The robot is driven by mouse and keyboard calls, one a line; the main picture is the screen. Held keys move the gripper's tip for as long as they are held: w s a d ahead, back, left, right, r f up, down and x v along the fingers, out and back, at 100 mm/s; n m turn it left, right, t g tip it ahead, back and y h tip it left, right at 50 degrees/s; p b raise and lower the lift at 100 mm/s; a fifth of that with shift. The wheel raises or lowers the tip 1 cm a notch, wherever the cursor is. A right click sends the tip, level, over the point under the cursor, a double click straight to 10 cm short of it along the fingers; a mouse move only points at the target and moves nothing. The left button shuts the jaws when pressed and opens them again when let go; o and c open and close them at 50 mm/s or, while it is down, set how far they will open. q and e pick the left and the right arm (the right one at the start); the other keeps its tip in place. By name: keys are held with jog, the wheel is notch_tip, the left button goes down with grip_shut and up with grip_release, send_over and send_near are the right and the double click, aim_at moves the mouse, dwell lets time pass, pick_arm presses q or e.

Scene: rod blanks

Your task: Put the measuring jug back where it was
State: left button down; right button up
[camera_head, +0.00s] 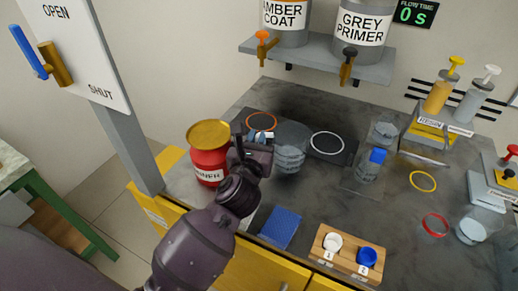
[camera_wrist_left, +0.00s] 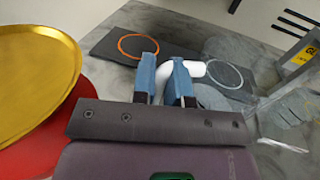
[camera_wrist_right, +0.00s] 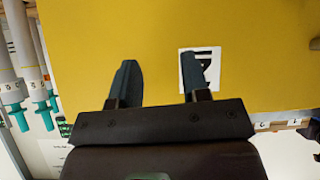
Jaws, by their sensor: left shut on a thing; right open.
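The measuring jug (camera_head: 290,150) is a clear, ribbed vessel at the middle of the bench in the head view. My left gripper (camera_head: 262,140) is on its left side, shut on its white handle (camera_wrist_left: 191,68), which shows between the blue fingertips in the left wrist view. The jug looks upright, between an orange ring (camera_head: 262,121) and a white ring (camera_head: 327,143) on a dark mat (camera_head: 322,152). I cannot tell whether its base touches the mat. My right gripper (camera_wrist_right: 158,80) is open and empty before a yellow panel (camera_wrist_right: 110,30); it is outside the head view.
A red tin with a gold lid (camera_head: 209,160) stands close left of my left gripper. A blue sponge (camera_head: 280,228) and a wooden holder (camera_head: 347,258) lie in front. A clear vessel with a blue part (camera_head: 370,165) stands right. The dispenser shelf (camera_head: 330,62) overhangs behind.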

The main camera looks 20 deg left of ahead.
pick_arm(q)
notch_tip(320, 180, down, 3)
jog(key=shift+r, duration=0.2)
jog(key=shift+f+b, duration=0.35)
jog(key=shift+b, duration=0.05)
pick_arm(e)
jog(key=shift+w+d+f, duration=0.1)
jog(key=shift+w+f, duration=0.2)
jog(key=shift+w, duration=0.05)
pick_arm(q)
jog(key=shift+f, duration=0.15)
jog(key=c, duration=1.1)
grip_release()
jog(key=shift+c, duration=0.2)
pick_arm(e)
jog(key=shift+s+f, duration=0.25)
